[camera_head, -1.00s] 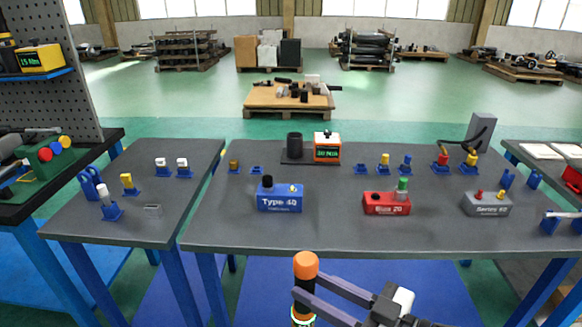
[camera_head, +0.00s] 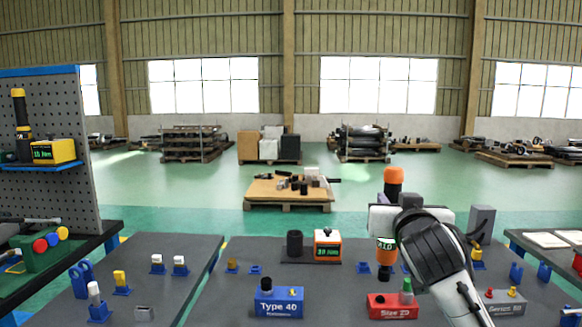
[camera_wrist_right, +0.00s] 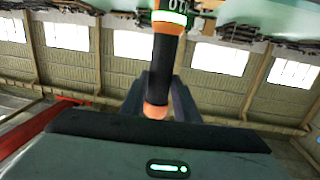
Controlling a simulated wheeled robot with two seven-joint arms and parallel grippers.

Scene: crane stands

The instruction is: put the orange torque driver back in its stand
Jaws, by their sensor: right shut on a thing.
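The orange torque driver (camera_head: 386,247) is upright in the head view, with an orange cap at its top and a dark shaft pointing down. My right gripper (camera_head: 388,214) is shut on it and holds it above the middle table; the gripper and wrist hide its middle. In the right wrist view the driver (camera_wrist_right: 158,65) runs between the fingers, with a lit green ring. Its stand, a dark base with a black cup (camera_head: 294,243) and an orange box (camera_head: 328,245) with a green display, is left of the driver. My left gripper is out of view.
A grey box (camera_head: 503,302) is at right, partly behind my arm. Small blue holders (camera_head: 232,266) line the table. A pegboard (camera_head: 60,140) rises at left.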

